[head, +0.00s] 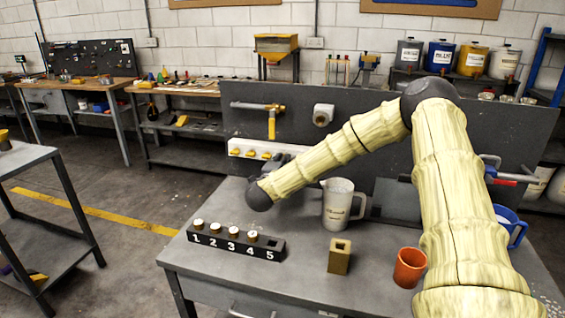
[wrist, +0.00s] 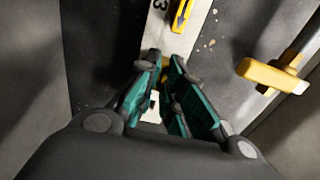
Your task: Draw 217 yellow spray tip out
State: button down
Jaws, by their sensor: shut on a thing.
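A white strip (head: 247,148) with several yellow spray tips is fixed to the front of the dark upright panel. My gripper (head: 287,157) is at the strip's right end in the head view, partly hidden by my arm. In the wrist view its teal-padded fingers (wrist: 167,88) are closed together over the strip, with a small piece of yellow between them. The held yellow tip is mostly hidden by the fingers, and its number cannot be read. Another yellow spray tip (wrist: 183,14) lies on the strip beyond the fingers, beside a printed 3.
A yellow-handled valve (wrist: 272,76) stands close to the right of my fingers in the wrist view. On the bench are a numbered black rack (head: 238,243), a pale jug (head: 338,207), a brass block (head: 339,258), an orange cup (head: 409,268) and a blue mug (head: 513,226).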

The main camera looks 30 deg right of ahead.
jog(key=shift+s+a, duration=0.45)
jog(key=shift+a, duration=0.15)
dwell(0.3)
jog(key=v, duration=0.4)
jog(key=shift+s+b, duration=0.1)
jog(key=shift+b, duration=0.3)
dwell(0.5)
jog(key=shift+r, duration=0.15)
